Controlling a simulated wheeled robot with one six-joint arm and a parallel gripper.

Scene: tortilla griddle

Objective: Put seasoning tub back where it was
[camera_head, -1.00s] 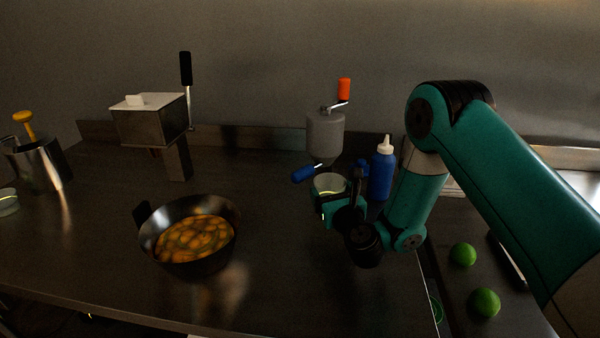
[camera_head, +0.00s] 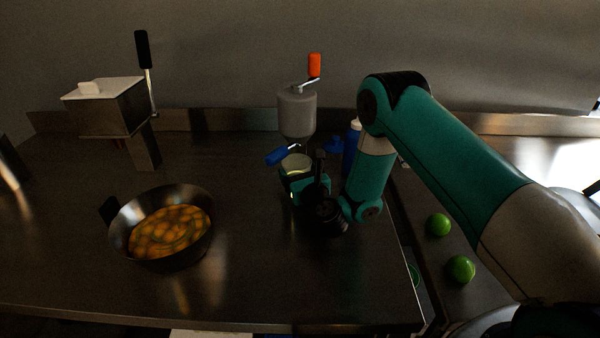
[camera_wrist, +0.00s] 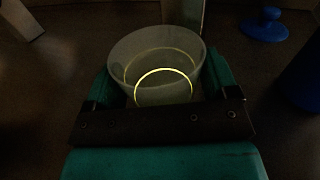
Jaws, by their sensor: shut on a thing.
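The seasoning tub (camera_head: 296,165) is a pale, translucent round cup with a glowing yellow-green ring. It sits between the fingers of my gripper (camera_head: 306,186), in front of the grey hand-cranked grinder. In the wrist view the tub (camera_wrist: 155,50) stands upright between the two teal fingers of my gripper (camera_wrist: 160,95), which are shut on it. It looks empty, but the view is dim. I cannot tell whether its base touches the counter.
A pan of orange food (camera_head: 165,230) and a boxy press (camera_head: 108,108) are left. Limes (camera_head: 438,225) lie right.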

